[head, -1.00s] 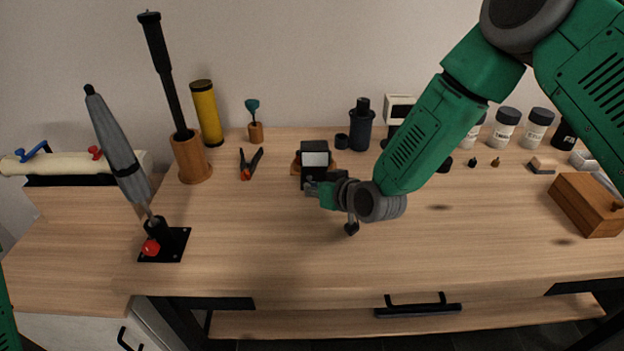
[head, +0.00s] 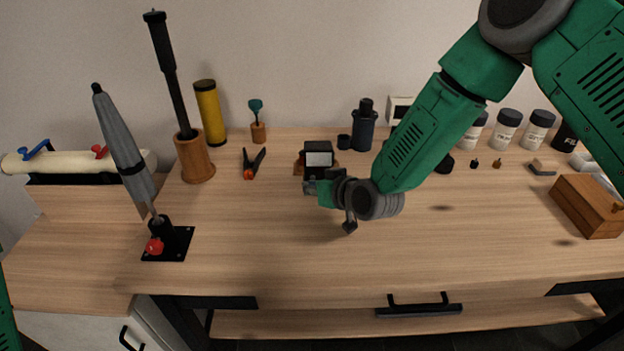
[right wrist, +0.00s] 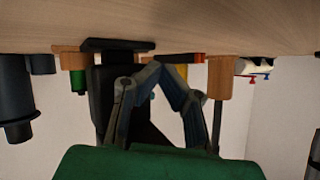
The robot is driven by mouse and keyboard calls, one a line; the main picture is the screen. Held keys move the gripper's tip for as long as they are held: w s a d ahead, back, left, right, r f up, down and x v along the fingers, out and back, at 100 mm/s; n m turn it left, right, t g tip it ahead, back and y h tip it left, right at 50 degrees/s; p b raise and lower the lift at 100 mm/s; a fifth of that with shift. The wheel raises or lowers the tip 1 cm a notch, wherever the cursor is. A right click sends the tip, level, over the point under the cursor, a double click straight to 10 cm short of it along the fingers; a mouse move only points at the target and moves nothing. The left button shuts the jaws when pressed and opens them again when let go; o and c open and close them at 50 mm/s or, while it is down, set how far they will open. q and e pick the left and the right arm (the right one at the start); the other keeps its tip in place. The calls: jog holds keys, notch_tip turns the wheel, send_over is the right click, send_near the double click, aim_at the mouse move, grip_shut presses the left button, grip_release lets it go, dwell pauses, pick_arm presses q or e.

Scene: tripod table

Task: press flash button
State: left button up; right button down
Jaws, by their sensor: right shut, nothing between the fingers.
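The flash (head: 319,158), a black block with a pale front panel, stands near the middle of the table. My right gripper (head: 309,187) is shut and empty, just in front of its lower part. In the right wrist view, which is upside down, my right gripper's fingertips (right wrist: 163,66) meet beside the dark body that looks like the flash (right wrist: 108,80). I cannot tell whether they touch it. No button can be made out; the gripper hides the flash's lower front. My left gripper is not in view.
Pliers (head: 253,163) and a wooden cup (head: 194,158) stand left of the flash. A black cylinder (head: 363,128) is behind it to the right. An umbrella (head: 124,150) stands in a black base at left. The table front is clear.

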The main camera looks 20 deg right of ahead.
aim_at(315, 219)
jog(key=shift+w+a, duration=0.1)
jog(key=shift+w, duration=0.05)
jog(key=shift+d, duration=0.4)
jog(key=shift+w+a, duration=0.2)
jog(key=shift+w, duration=0.1)
jog(key=shift+s, duration=0.1)
jog(key=shift+s+d, duration=0.35)
jog(key=shift+s, duration=0.3)
jog(key=shift+s+a+p, duration=0.3)
jog(key=shift+s+p, duration=0.05)
jog(key=shift+s, duration=0.6)
jog(key=shift+s+a+p, duration=0.3)
jog(key=shift+s, duration=0.7)
jog(key=shift+s+a+p, duration=0.3)
jog(key=shift+s+p, duration=0.05)
jog(key=shift+s, duration=0.6)
